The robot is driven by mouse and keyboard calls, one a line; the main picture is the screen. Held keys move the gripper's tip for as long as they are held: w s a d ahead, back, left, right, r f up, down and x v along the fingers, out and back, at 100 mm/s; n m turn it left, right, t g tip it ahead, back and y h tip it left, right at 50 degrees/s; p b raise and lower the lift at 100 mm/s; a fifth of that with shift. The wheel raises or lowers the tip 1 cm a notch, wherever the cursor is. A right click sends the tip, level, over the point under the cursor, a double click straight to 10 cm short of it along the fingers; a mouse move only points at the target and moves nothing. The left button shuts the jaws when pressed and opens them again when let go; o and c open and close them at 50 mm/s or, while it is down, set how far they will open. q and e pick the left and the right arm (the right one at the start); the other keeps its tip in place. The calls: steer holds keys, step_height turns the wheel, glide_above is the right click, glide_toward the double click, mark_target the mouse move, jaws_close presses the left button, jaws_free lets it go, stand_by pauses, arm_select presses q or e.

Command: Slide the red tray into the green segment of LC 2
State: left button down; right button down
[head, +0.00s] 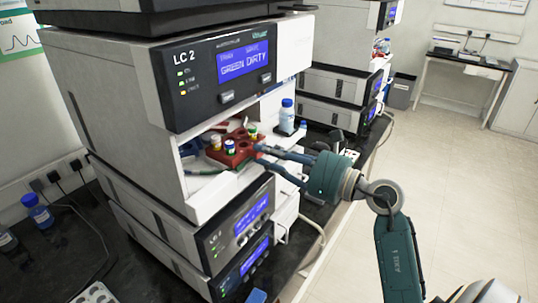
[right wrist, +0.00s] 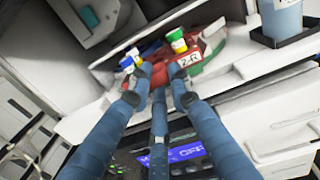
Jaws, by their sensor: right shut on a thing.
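The red tray (head: 228,157) carries several capped vials and is at the open front bay of LC 2 (head: 182,85). My right gripper (head: 258,156) comes from the right and is shut on the tray's near edge. In the right wrist view the fingers reach the red tray (right wrist: 160,74), which bears a white label reading 2-R. A green part (right wrist: 195,69) shows beside and under the tray there; the rest of the green segment is hidden, so I cannot tell how the tray lines up with it. My left gripper is not in view.
A blue-capped bottle (head: 287,115) stands on a holder right of the bay. LC 2's screen (head: 244,64) appears to read GREEN DIRTY. Lower modules (head: 240,222) sit under the bay. Another instrument stack (head: 335,85) stands behind, and open floor lies to the right.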

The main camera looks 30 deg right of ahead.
stand_by(0.3)
steer(key=c, duration=1.5)
jaws_free()
steer(key=shift+o, duration=0.3)
steer(key=o, duration=0.7)
steer(key=shift+s, duration=0.15)
steer(key=shift+r+b+v, duration=0.15)
steer(key=shift+b+v, duration=0.15)
steer(key=shift+v, duration=0.8)
steer(key=shift+r+b+v, duration=0.15)
steer(key=shift+b+v, duration=0.1)
steer(key=shift+v, duration=0.9)
steer(key=shift+s, duration=0.15)
steer(key=shift+s, duration=0.1)
